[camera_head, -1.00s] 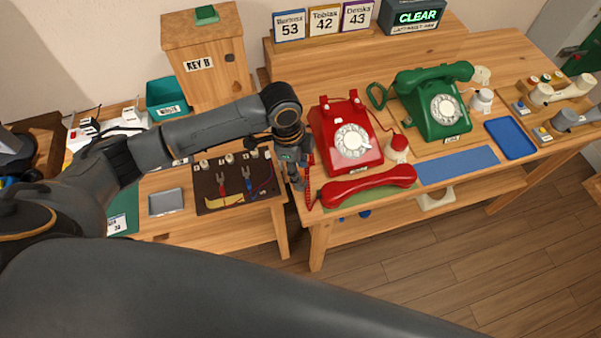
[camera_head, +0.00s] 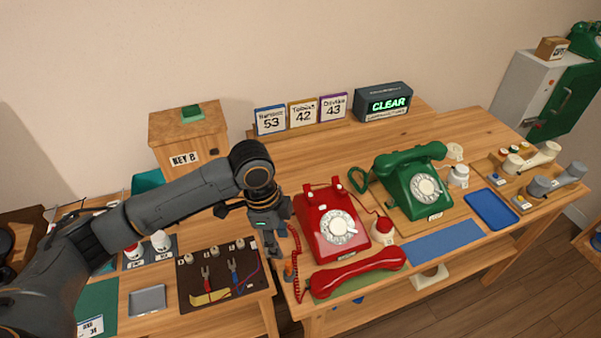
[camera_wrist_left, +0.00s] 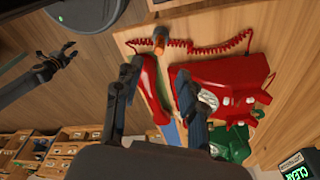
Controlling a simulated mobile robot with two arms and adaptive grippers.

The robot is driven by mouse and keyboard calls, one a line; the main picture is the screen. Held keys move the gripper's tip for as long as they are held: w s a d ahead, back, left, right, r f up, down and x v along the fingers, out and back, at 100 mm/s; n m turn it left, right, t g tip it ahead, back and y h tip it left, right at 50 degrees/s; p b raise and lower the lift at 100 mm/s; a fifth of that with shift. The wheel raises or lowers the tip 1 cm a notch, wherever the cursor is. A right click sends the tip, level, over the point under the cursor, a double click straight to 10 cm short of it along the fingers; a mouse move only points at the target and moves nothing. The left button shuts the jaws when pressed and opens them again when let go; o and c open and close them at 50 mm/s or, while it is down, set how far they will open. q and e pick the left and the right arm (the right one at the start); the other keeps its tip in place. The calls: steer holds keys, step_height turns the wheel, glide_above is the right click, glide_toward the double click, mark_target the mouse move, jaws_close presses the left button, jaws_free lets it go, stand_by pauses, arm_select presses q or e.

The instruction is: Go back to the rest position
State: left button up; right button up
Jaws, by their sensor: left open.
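My left gripper (camera_head: 276,248) points down just left of the red dial phone (camera_head: 330,222). In the left wrist view its two fingers (camera_wrist_left: 158,72) are apart, with nothing gripped between them. The red phone also shows beyond the right finger (camera_wrist_left: 225,82). The red handset (camera_head: 358,272) lies off the phone, along the table's front edge, with its coiled cord at its left end. A dark gripper, apparently my right one (camera_wrist_left: 62,62), hangs over the floor in the left wrist view; whether its jaws are open is unclear.
A green phone (camera_head: 412,185) stands right of the red one, with a red-topped white piece (camera_head: 383,231) between. A blue mat (camera_head: 443,242) and blue tray (camera_head: 491,209) lie farther right. A tool board (camera_head: 222,278) lies left of my gripper. The floor in front is open.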

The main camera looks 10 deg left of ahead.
arm_select(q)
steer(key=s+d+f+n+t+h, duration=0.2)
steer(key=s+d+f+n, duration=0.3)
steer(key=s+d, duration=0.25)
steer(key=s+a+f+n+t+y, duration=0.1)
steer(key=s+a+f+n+y, duration=0.25)
steer(key=s+a+n, duration=0.8)
step_height(320, 180, down, 26)
steer(key=s+a+m+g, duration=0.1)
steer(key=s+m, duration=0.1)
steer(key=s+a+f+g, duration=0.1)
steer(key=s+a+f, duration=0.2)
steer(key=s+f, duration=1.3)
steer(key=shift+s+a, duration=0.15)
